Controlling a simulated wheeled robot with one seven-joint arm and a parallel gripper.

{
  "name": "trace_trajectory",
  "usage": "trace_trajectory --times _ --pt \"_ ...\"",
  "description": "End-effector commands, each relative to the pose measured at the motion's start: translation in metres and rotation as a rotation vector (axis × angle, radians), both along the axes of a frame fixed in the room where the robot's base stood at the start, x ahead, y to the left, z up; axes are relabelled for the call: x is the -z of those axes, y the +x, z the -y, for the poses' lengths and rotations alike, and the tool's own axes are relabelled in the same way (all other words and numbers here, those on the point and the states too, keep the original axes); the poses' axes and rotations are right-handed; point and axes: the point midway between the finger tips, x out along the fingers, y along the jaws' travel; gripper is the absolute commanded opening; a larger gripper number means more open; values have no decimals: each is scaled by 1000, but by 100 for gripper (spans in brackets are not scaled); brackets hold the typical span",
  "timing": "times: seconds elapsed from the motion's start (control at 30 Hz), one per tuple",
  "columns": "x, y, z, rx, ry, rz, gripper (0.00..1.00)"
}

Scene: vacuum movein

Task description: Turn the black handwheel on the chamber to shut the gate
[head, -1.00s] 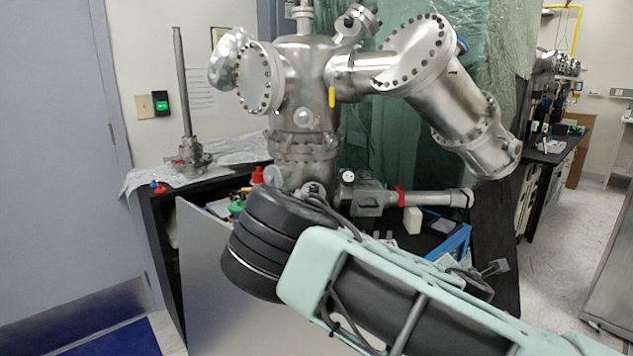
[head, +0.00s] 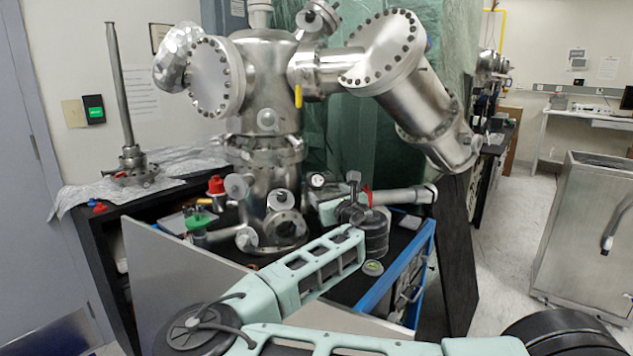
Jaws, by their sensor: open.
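The metal vacuum chamber (head: 268,90) stands upright on the black bench. A horizontal tube (head: 408,196) runs out from its lower right side, with a red ring near its inner end. My gripper (head: 342,196) is small and dark at the end of my mint-green arm, in front of the chamber's lower right, by the inner end of that tube. It is open, and I see nothing held. I cannot make out the black handwheel clearly; my wrist and gripper cover part of that area. Whether the gripper touches anything there I cannot tell.
A green knob (head: 197,222) and a red knob (head: 216,186) are at the chamber's lower left. A grey panel (head: 180,280) and a blue-framed unit (head: 412,275) flank my forearm. A grey steel cabinet (head: 585,230) stands at the right. The floor between is clear.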

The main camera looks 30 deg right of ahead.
Motion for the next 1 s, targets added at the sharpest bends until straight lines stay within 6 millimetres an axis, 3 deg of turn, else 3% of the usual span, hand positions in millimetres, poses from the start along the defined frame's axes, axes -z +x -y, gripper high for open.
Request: trace_trajectory --times 0.3,0.5,0.93,1.0 --pt "-1 63 15 0 2 0 70" --pt "-1 89 21 0 1 0 70" --pt "0 98 23 1 1 0 70" --pt "0 98 23 1 1 0 54"
